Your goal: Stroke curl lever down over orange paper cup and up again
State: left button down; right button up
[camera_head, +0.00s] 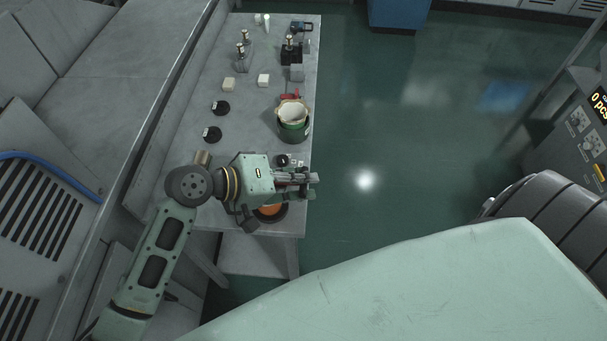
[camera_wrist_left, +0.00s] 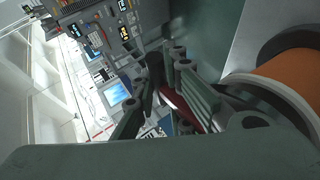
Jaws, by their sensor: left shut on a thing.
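My left gripper (camera_head: 305,184) is over the near right end of the grey workbench. It is shut on the curl lever, whose dark red part (camera_wrist_left: 178,106) shows between the fingers in the left wrist view. My right gripper is not in view.
Black round parts (camera_head: 213,134) and small blocks (camera_head: 228,84) stand farther back. Open floor lies right of the bench; a control panel (camera_head: 592,130) stands at far right.

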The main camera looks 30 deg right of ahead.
pick_arm(q)
jog(key=shift+s+a+f, duration=0.1)
jog(key=shift+s+f, duration=0.1)
jog(key=shift+f, duration=0.3)
jog(key=shift+s+a+f, duration=0.1)
jog(key=shift+s+f, duration=0.1)
jog(key=shift+f, duration=0.3)
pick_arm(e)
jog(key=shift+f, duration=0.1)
pick_arm(q)
jog(key=c, duration=1.8)
grip_release()
jog(key=shift+o, duration=0.2)
jog(key=shift+w+a+r+y, duration=0.2)
jog(key=shift+a+y, duration=0.05)
jog(key=shift+y, duration=0.05)
jog(key=shift+w+a+r, duration=0.55)
jog(key=shift+a+r, duration=0.05)
jog(key=shift+r, duration=0.05)
jog(key=v, duration=1)
jog(key=shift+s+d+r, duration=0.2)
jog(key=shift+r, duration=0.05)
jog(key=shift+a, duration=0.15)
jog(key=shift+r, duration=0.1)
jog(key=shift+s, duration=0.1)
